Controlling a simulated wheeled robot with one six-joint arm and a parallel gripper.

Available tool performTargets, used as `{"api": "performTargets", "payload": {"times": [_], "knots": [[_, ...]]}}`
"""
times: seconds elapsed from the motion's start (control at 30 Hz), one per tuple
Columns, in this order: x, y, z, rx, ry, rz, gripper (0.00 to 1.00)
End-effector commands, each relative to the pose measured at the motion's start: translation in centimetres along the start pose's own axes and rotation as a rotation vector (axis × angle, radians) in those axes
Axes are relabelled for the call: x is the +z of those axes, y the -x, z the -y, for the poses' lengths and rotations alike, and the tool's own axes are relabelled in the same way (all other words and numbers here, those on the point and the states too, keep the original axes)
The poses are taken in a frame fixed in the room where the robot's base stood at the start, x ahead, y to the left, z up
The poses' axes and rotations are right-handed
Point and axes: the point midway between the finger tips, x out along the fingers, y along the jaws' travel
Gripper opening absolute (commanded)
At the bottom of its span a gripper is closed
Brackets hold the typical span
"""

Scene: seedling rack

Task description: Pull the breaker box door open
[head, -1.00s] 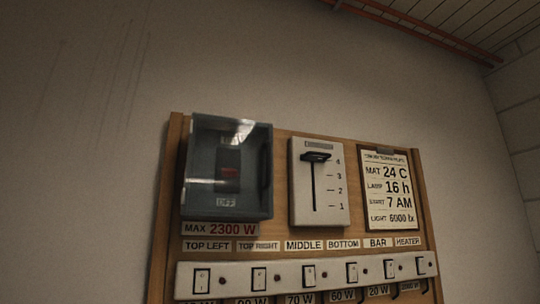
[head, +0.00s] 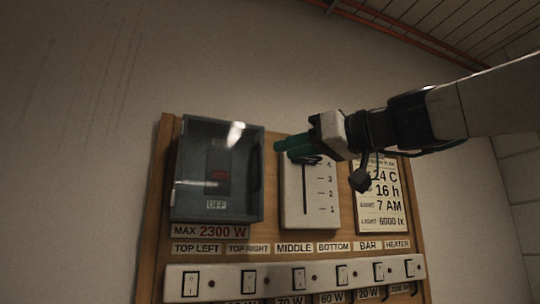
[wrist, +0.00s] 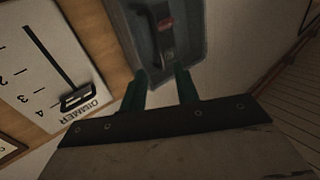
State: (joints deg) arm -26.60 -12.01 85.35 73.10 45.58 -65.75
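The breaker box (head: 190,210) is a grey box with a clear, smoky door (head: 240,165) on the upper left of the wooden board. The door looks shut, and a red-marked switch and an "OFF" label show through it. In the wrist view the breaker box (wrist: 190,25) is at the top, beyond my fingertips. My gripper (head: 283,144) has green fingers and comes in from the right. Its tips are just right of the door's upper right edge, seemingly apart from it. In the wrist view my gripper (wrist: 160,86) has its fingers spread with nothing held between them.
The dimmer panel (head: 324,208) with its slider is right of the box, partly behind my gripper. A note card (head: 377,215) hangs farther right, partly covered. A row of switches (head: 225,282) runs below. The wall left of and above the board is bare.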

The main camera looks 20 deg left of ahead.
Motion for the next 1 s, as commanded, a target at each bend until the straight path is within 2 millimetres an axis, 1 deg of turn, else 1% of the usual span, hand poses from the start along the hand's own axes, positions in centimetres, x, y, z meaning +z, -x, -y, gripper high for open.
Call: {"api": "performTargets", "payload": {"times": [0.03,0.1,0.3,0.43,0.7,0.77,0.8,0.83,1.0], "knots": [[0.1,-1.0,0.1,-0.003,-0.001,0.001,0.31],[0.1,-2.2,0.0,-0.003,-0.001,0.003,0.31],[0.1,-4.8,0.1,-0.002,-0.001,0.002,0.31],[0.1,-5.6,0.1,-0.001,-0.001,0.002,0.31],[0.1,-5.7,0.1,-0.001,-0.001,0.002,0.31],[0.1,-5.7,0.1,-0.001,-0.001,0.002,0.14],[0.1,-5.7,0.1,-0.001,-0.001,0.002,0.03],[0.1,-5.7,0.1,0.0,-0.001,0.002,0.0],[0.1,-5.7,0.1,0.0,-0.001,0.002,0.0]]}}
